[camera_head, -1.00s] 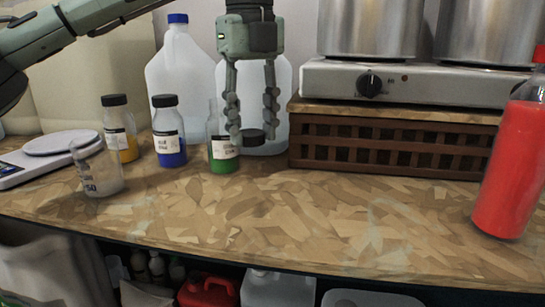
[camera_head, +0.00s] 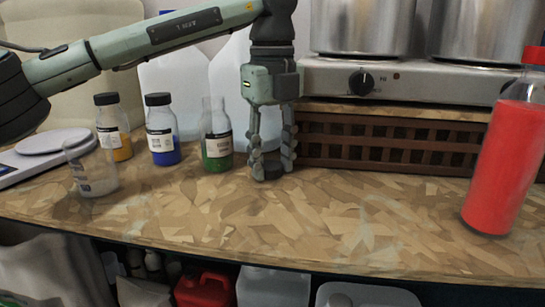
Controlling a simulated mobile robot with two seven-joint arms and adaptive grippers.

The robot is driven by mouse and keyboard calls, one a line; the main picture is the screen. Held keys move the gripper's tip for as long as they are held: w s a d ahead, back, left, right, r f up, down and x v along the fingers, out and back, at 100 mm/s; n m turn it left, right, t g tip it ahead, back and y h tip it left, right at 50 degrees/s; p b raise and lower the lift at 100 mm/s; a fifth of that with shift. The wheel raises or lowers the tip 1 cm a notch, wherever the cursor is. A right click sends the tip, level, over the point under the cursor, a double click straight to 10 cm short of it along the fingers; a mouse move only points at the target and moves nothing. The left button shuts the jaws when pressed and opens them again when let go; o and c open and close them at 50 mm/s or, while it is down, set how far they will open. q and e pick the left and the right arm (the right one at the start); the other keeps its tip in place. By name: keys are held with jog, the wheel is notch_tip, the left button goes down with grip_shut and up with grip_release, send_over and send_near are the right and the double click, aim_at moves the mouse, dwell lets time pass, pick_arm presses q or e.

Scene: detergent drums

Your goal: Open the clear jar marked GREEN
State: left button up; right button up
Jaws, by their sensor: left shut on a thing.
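The clear jar with green contents (camera_head: 217,140) stands upright on the counter. Its neck is bare and open at the top; its label is too small to read. My left gripper (camera_head: 272,172) is just right of the jar, pointing down and low over the counter. It is shut on a dark cap (camera_head: 273,170), which is at or very near the counter surface; I cannot tell whether it touches. My right gripper is not in view.
Jars with blue (camera_head: 162,135) and yellow (camera_head: 113,130) contents, both with black caps, stand to the left. A beaker (camera_head: 92,168) and a scale (camera_head: 45,150) are further left. A red bottle (camera_head: 500,155) stands at the right. A brown crate (camera_head: 400,142) is behind. The front middle counter is clear.

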pick_arm(q)
jog(key=shift+f, duration=0.15)
jog(key=o, duration=1.3)
